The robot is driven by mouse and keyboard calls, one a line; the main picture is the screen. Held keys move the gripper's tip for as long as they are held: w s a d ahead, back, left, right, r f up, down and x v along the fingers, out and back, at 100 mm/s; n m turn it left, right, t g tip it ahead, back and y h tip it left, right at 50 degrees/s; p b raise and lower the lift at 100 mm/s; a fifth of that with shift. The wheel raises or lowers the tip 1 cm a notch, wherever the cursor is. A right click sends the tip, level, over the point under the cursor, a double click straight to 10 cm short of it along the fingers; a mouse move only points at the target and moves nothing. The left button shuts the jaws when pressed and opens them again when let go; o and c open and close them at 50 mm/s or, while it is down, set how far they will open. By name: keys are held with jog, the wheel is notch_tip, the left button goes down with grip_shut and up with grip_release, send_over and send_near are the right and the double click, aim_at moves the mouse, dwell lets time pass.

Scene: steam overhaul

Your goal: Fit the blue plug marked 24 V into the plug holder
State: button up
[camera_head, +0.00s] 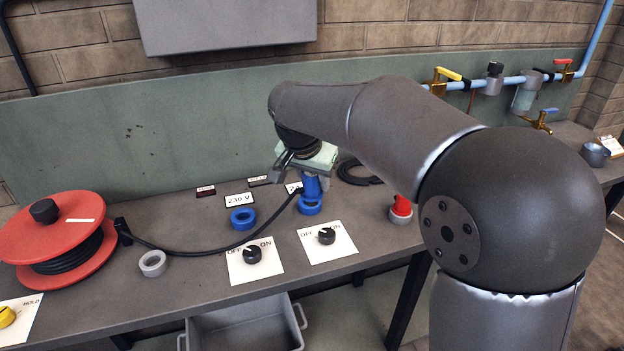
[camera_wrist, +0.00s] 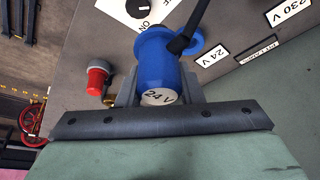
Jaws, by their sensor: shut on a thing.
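My gripper (camera_head: 309,172) is shut on the blue plug (camera_head: 313,187), with one finger on each side. In the wrist view, the blue plug (camera_wrist: 160,68) shows its pale "24 V" end face towards the camera, between the fingers of my gripper (camera_wrist: 158,88). A black cable (camera_wrist: 190,28) leaves the plug's side. A blue ring-shaped holder (camera_head: 310,207) sits on the bench directly below the plug in the head view.
Another blue ring (camera_head: 243,218) sits by the 230 V label (camera_head: 239,199). A red plug (camera_head: 402,206) stands to the right. The cable runs left to a red reel (camera_head: 58,240). Two knob plates (camera_head: 270,262) (camera_head: 340,247) lie in front, with a grey ring (camera_head: 153,263) left.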

aim_at(312, 200)
jog(key=shift+s+d+r, duration=0.1)
jog(key=shift+s+r, duration=0.15)
jog(key=shift+s, duration=0.2)
jog(key=shift+s+r, duration=0.2)
jog(key=shift+s, duration=0.25)
notch_tip(312, 200, down, 7)
jog(key=b, duration=0.6)
jog(key=s+a, duration=0.2)
jog(key=a, duration=0.9)
jog(key=shift+s+a+p, duration=0.35)
jog(key=shift+p, duration=0.05)
jog(key=shift+a, duration=0.1)
